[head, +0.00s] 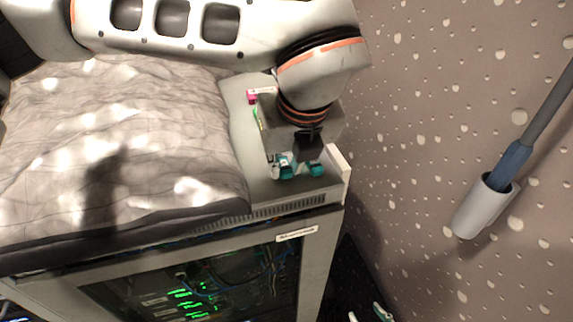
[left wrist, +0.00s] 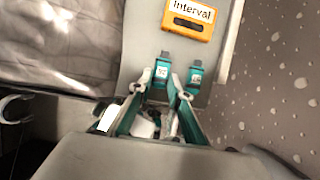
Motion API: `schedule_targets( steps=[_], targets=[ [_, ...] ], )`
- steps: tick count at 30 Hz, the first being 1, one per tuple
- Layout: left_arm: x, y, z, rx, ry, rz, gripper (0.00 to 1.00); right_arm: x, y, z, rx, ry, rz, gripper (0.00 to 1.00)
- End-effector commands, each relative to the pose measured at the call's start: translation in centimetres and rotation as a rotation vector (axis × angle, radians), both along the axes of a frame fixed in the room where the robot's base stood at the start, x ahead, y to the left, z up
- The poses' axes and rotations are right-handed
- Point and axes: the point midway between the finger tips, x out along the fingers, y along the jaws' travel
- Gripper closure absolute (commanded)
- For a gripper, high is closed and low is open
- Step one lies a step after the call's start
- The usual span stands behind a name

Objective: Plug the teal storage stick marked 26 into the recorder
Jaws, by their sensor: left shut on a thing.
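In the left wrist view, two small teal sticks with pale labels lie on a grey surface: one stick (left wrist: 163,71) between my fingertips, the other stick (left wrist: 194,79) just right of them. The marks are too small to read surely, so I cannot tell which is 26. My left gripper (left wrist: 162,80) is shut on the first stick. In the head view my left gripper (head: 300,166) is low over the cabinet top's front right corner, partly hidden by my arm. My right gripper's fingertips (head: 368,315) show apart at the bottom edge. I cannot identify the recorder surely.
An orange box labelled "Interval" (left wrist: 191,16) lies beyond the sticks. A pink item (head: 252,97) is farther back. Grey cloth (head: 120,150) covers the left side. A pale raised edge (head: 340,170) bounds the right. A glass-fronted rack (head: 200,285) is below.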

Motion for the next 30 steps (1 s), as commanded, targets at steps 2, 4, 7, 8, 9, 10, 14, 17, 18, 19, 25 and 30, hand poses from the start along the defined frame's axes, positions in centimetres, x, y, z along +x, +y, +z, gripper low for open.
schedule_targets(
  steps=[2, 4, 7, 8, 9, 10, 14, 17, 18, 19, 25, 30],
  targets=[
    [0.0, 0.0, 0.9, 0.0, -0.003, 0.001, 1.0, 0.2, 0.0, 0.5, 0.0, -0.004, 0.0, 0.6],
    [0.0, 0.0, 1.4, -0.001, -0.004, 0.0, 1.0, 0.2, 0.0, 0.8, 0.0, -0.006, 0.0, 0.6],
    [0.0, 0.0, 2.1, -0.001, -0.003, 0.001, 1.0, 0.3, 0.0, 1.2, 0.001, -0.009, 0.0, 0.6],
    [0.0, 0.0, 2.3, -0.001, -0.002, 0.001, 1.0, 0.4, 0.0, 1.3, 0.0, -0.009, -0.001, 0.6],
    [0.0, 0.0, 2.6, -0.001, -0.002, 0.001, 1.0, 0.4, 0.0, 1.4, 0.001, -0.01, -0.001, 0.6],
    [0.0, 0.0, 2.8, -0.001, -0.002, 0.001, 1.0, 0.4, 0.0, 1.5, 0.0, -0.012, 0.0, 0.6],
    [0.0, 0.0, 3.7, -0.001, -0.002, 0.001, 1.0, 0.5, 0.0, 1.9, 0.001, -0.015, 0.0, 0.6],
    [0.0, 0.0, 4.0, -0.001, -0.001, 0.001, 1.0, 0.6, 0.0, 2.1, 0.001, -0.015, 0.0, 0.6],
    [0.0, 0.0, 4.0, -0.001, -0.001, 0.0, 1.0, 0.6, 0.0, 2.1, 0.001, -0.015, 0.0, 0.6],
    [0.0, 0.0, 4.0, -0.001, -0.001, 0.0, 1.0, 0.5, 0.0, 2.0, 0.001, -0.015, 0.0, 0.6],
    [0.0, 0.0, 3.9, 0.0, 0.0, 0.0, 1.0, 0.5, 0.1, 2.0, 0.001, -0.014, 0.0, 0.6],
    [0.0, 0.0, 3.9, 0.0, 0.0, 0.002, 1.0, 0.7, 0.1, 2.1, 0.001, -0.017, 0.0, 0.6]
  ],
)
